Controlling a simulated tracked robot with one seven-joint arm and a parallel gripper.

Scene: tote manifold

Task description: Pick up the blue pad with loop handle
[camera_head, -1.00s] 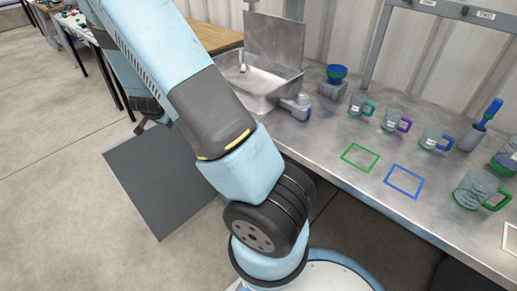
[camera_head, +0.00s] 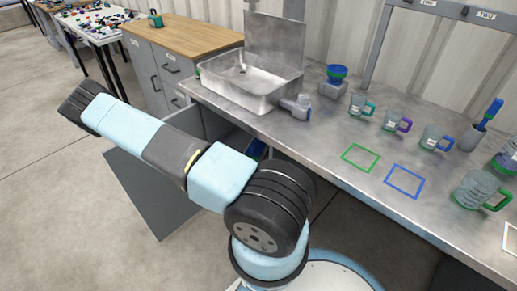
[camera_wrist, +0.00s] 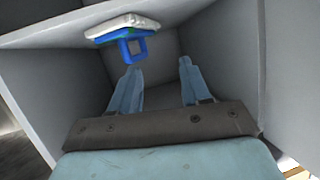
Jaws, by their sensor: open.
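The blue pad with loop handle (camera_wrist: 133,44) shows near the top of the wrist view. A pale, whitish slab sits along its upper side, and its square blue loop points down in the picture. It is inside a grey-walled compartment, close to a wall edge. My gripper (camera_wrist: 160,70) is open, with its two light-blue fingers apart and nothing between them. The loop lies just beyond the left fingertip, apart from it as far as I can tell. In the head view my arm hides the gripper; a small dark-blue patch shows beside the arm, too little to identify.
Grey compartment walls (camera_wrist: 220,45) stand close around my gripper. A grey panel (camera_head: 150,195) stands left of my arm. A wood-topped cabinet (camera_head: 185,38) stands behind.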

